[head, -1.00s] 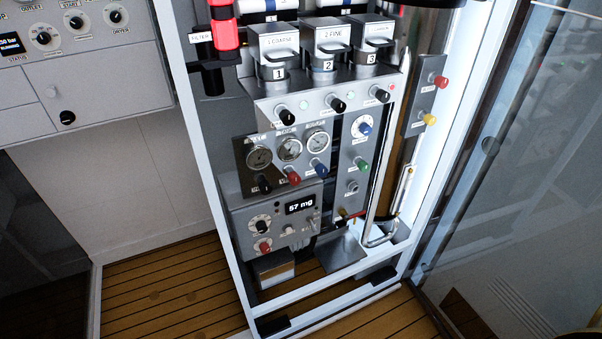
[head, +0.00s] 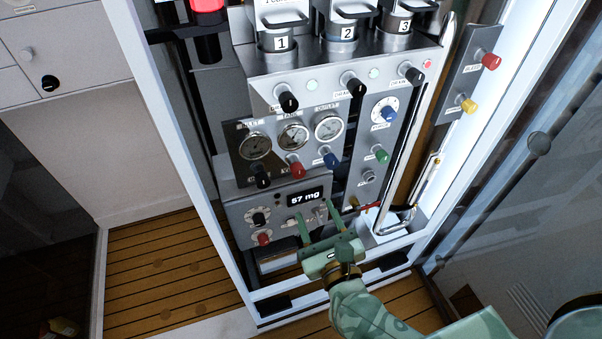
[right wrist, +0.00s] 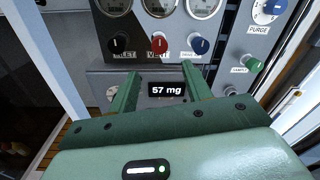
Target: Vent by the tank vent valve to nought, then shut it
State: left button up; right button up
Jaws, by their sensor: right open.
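The tank vent valve is the red knob (head: 296,169) below the middle gauge (head: 293,136) on the grey gauge panel. In the right wrist view the red knob (right wrist: 158,44) sits above a label that seems to read VENT. The gauge needle is too small to read, and I cannot tell the valve's setting. My right gripper (head: 316,212) is open and empty, fingers pointing up at the panel, below the red knob and apart from it. In the right wrist view its fingers (right wrist: 160,72) straddle the 57 mg display. My left gripper is not in view.
A black knob (head: 262,177) and a blue knob (head: 331,159) flank the red one closely. The 57 mg display box (head: 272,218) juts out below. White frame posts and a glass panel bound the sides.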

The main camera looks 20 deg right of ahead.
aim_at(299, 174)
jog(key=w, duration=1.1)
jog(key=shift+w, duration=0.25)
jog(key=c, duration=1)
